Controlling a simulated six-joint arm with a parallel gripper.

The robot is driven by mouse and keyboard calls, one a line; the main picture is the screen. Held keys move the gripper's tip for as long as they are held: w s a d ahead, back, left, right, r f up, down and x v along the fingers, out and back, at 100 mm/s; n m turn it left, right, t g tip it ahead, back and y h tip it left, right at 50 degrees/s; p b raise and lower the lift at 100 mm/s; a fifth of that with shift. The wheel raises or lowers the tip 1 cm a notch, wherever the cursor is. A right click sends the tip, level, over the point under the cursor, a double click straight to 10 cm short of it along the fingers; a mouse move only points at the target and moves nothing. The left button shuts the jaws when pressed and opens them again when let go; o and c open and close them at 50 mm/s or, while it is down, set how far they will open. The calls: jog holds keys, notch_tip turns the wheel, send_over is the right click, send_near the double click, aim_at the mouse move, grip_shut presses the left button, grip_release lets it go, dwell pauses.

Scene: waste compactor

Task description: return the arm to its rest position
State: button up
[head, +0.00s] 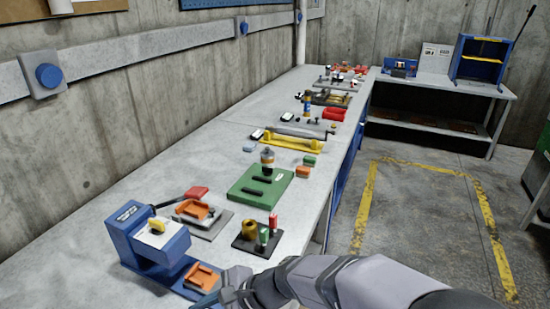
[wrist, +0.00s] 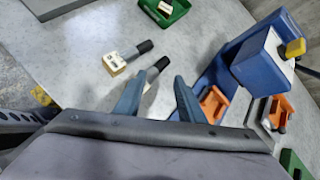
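My arm reaches in from the lower right of the head view, low over the near end of the workbench (head: 60,272). My gripper (head: 207,300) is at the bottom edge there, beside the base of a blue press-like device (head: 150,238), and is partly cut off. In the wrist view my gripper (wrist: 159,78) shows two blue-grey fingers apart, with a clear gap. Nothing is visibly held. A dark-tipped piece (wrist: 155,70) shows in the gap, seemingly on the bench beyond the fingertips.
An orange holder (head: 202,277) sits on the blue device's base, close to my gripper. A black block with coloured pegs (head: 257,238) and a green plate (head: 243,195) stand farther along. A white-labelled piece (wrist: 115,64) lies left of the fingers. The floor (head: 410,235) right of the bench is clear.

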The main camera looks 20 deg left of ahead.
jog(key=w+d+n+t+h+p, duration=0.1)
jog(key=d+n+h, duration=0.3)
jog(key=d, duration=1.8)
jog(key=w+d+n+t+h+p, duration=0.2)
jog(key=d+n+h+p, duration=0.2)
jog(key=d, duration=1.8)
jog(key=shift+w+d+f+n+h, duration=0.15)
jog(key=shift+w+f+n+h, duration=0.3)
jog(key=shift+n, duration=0.35)
jog(key=shift+s+r, duration=0.1)
jog(key=shift+s, duration=0.05)
